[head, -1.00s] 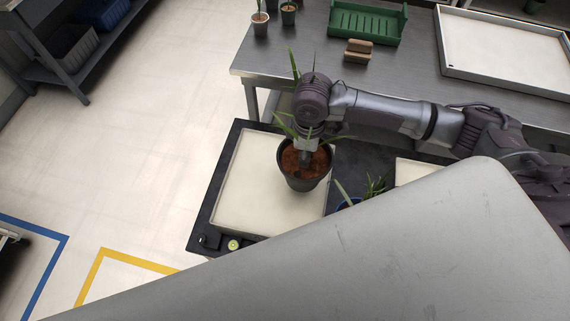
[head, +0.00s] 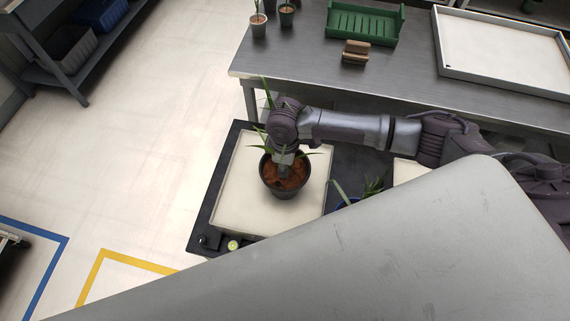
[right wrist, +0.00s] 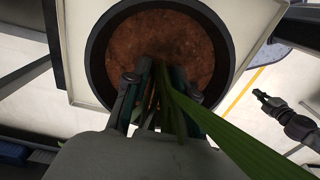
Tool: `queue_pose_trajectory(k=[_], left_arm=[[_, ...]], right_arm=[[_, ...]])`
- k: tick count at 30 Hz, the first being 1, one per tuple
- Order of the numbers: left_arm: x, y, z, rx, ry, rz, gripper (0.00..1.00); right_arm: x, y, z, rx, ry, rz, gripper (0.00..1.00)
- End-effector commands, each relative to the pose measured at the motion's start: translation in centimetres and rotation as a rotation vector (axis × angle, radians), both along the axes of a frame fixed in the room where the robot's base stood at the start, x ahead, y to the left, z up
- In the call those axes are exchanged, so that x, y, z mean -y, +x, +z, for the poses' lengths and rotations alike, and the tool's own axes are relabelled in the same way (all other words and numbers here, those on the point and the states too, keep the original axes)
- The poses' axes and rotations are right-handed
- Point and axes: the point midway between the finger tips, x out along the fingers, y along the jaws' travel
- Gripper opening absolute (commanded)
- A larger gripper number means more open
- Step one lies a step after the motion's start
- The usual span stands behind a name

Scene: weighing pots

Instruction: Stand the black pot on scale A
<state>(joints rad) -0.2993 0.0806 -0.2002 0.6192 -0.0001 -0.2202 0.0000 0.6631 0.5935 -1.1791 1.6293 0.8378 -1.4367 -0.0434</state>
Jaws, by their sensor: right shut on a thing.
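The black pot (head: 284,190), with brown soil and a green leafy plant, is over the white plate of a scale (head: 232,198) at the left of the dark bench. I cannot tell whether its base touches the plate, nor read which letter the scale bears. My right gripper (head: 284,168) comes down from above and is shut on the plant's stem at the soil. In the right wrist view the pot's round rim (right wrist: 226,50) and the fingers (right wrist: 160,85) around the stem show, with the pale plate behind.
A blue pot with a plant (head: 372,188) stands right of the scale, partly hidden by my grey body. A second white plate (head: 406,172) lies beyond it. A steel table (head: 300,68) behind holds a green rack (head: 364,24), brown blocks (head: 355,52) and small pots.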

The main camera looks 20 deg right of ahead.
Motion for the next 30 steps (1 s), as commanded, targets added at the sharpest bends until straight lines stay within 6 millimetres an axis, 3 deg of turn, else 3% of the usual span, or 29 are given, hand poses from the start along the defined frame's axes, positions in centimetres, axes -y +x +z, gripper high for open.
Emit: queue_pose_trajectory(k=[5,6,10,22,30], left_arm=[[0.0,0.0,0.0,0.0,0.0,0.0,0.0],[0.0,0.0,0.0,0.0,0.0,0.0,0.0],[0.0,0.0,0.0,0.0,0.0,0.0,0.0],[0.0,0.0,0.0,0.0,0.0,0.001,0.0],[0.0,0.0,-0.3,0.0,0.0,0.001,0.0]], right_arm=[[-0.1,0.1,-0.1,0.003,0.002,-0.001,0.0],[0.0,0.0,-0.3,0.0,0.0,-0.001,0.28],[0.0,0.0,-0.2,0.0,0.0,-0.001,0.5],[0.0,0.1,0.5,0.001,-0.001,-0.001,0.5],[0.0,0.1,5.6,0.005,0.002,0.001,0.5]])
